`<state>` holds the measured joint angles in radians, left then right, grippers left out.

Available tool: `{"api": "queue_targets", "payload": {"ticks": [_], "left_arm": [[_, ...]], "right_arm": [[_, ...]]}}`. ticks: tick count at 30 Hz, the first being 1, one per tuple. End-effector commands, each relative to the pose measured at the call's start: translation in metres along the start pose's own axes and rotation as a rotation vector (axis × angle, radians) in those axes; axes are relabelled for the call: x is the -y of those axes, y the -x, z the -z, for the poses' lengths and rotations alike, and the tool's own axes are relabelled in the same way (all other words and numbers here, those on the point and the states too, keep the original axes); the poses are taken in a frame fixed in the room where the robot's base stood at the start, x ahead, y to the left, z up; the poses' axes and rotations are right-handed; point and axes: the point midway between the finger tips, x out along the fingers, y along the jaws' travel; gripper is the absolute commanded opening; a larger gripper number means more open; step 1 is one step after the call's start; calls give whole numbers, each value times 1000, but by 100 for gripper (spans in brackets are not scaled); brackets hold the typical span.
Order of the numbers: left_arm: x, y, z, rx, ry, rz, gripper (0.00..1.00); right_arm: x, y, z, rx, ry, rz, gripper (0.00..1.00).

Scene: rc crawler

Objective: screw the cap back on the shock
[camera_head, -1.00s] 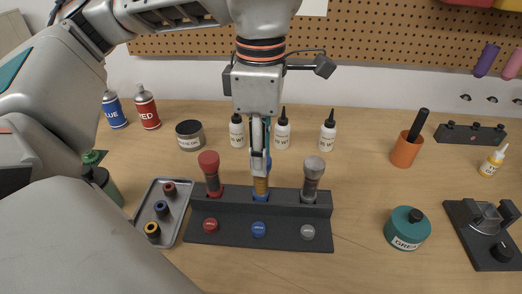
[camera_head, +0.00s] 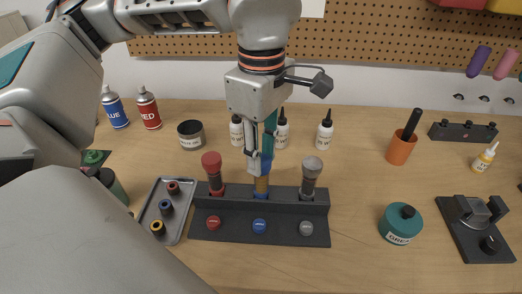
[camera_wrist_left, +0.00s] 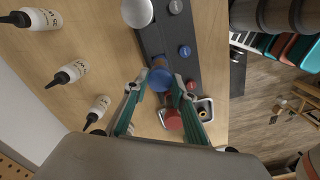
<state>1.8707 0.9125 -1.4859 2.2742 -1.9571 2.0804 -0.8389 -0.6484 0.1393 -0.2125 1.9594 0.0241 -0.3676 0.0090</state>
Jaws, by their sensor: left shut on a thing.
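The gripper is shut on the blue cap. Whether the cap sits fully down on the shock cannot be told. My right gripper is not in view.
A red-capped shock (camera_head: 213,172) and a grey-capped shock (camera_head: 311,177) stand close on either side. A grey tray (camera_head: 180,228) with small rings lies left. White bottles (camera_head: 325,133) stand behind. A grease tub (camera_head: 400,224) is right; the table between is clear.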

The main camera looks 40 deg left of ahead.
Motion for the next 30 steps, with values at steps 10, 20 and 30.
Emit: {"api": "queue_targets", "payload": {"ticks": [10,20,30], "left_arm": [[0,1,0,-1,-289,0,1],[0,0,0,-1,-308,1,1],[0,3,0,-1,-591,-1,1]], "right_arm": [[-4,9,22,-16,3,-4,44],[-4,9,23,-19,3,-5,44],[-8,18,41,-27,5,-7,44]]}}
